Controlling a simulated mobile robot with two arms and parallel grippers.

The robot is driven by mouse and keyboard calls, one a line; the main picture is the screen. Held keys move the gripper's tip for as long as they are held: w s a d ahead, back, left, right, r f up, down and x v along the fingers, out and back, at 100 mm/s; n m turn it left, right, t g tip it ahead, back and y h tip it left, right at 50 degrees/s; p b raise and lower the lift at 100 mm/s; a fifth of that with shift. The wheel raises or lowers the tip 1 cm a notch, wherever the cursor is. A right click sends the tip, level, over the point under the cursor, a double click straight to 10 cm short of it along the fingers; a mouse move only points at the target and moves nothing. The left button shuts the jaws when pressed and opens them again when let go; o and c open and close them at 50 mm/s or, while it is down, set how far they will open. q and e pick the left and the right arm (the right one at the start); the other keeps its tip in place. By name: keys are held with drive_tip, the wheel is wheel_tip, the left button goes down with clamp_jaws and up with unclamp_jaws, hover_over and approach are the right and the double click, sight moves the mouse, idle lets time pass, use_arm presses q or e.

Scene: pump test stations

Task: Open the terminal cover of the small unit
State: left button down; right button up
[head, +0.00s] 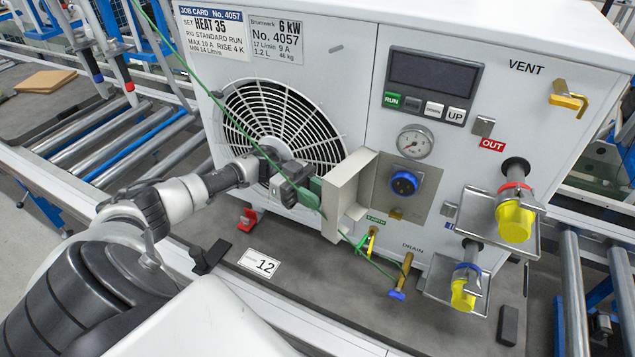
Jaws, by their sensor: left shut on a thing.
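The small unit (350,70) is a white cabinet with a fan grille on its left half. Its beige terminal cover (343,196) stands out from the front, at the left side of the terminal plate (420,172). The blue round connector (404,182) on the plate is exposed. My left gripper (308,190) reaches in from the left, in front of the grille, and is shut on the cover's left part. The exact contact is partly hidden by the gripper. My right gripper is not in view.
A thin green wire (225,112) runs across the front, past my left gripper, towards the earth post (372,240). Yellow-capped ports (515,220) with trays and a drain valve (403,272) stick out at right. Roller conveyors flank the unit.

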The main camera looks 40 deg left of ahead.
sight(328, 187)
use_arm(q)
drive_tip(key=shift+f, duration=0.1)
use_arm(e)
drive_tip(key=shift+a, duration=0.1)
use_arm(q)
drive_tip(key=c, duration=0.9)
unclamp_jaws()
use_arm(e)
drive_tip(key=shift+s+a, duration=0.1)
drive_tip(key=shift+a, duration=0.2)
use_arm(q)
drive_tip(key=r, duration=0.4)
drive_tip(key=shift+d+r+b, duration=0.25)
drive_tip(key=shift+d+b, duration=0.05)
drive_tip(key=shift+d, duration=0.05)
drive_tip(key=w+d+r, duration=0.1)
drive_tip(key=d+r, duration=0.5)
drive_tip(key=d, duration=0.5)
drive_tip(key=shift+w+r+b, duration=0.15)
drive_tip(key=shift+r+b, duration=0.15)
drive_tip(key=shift+b, duration=0.15)
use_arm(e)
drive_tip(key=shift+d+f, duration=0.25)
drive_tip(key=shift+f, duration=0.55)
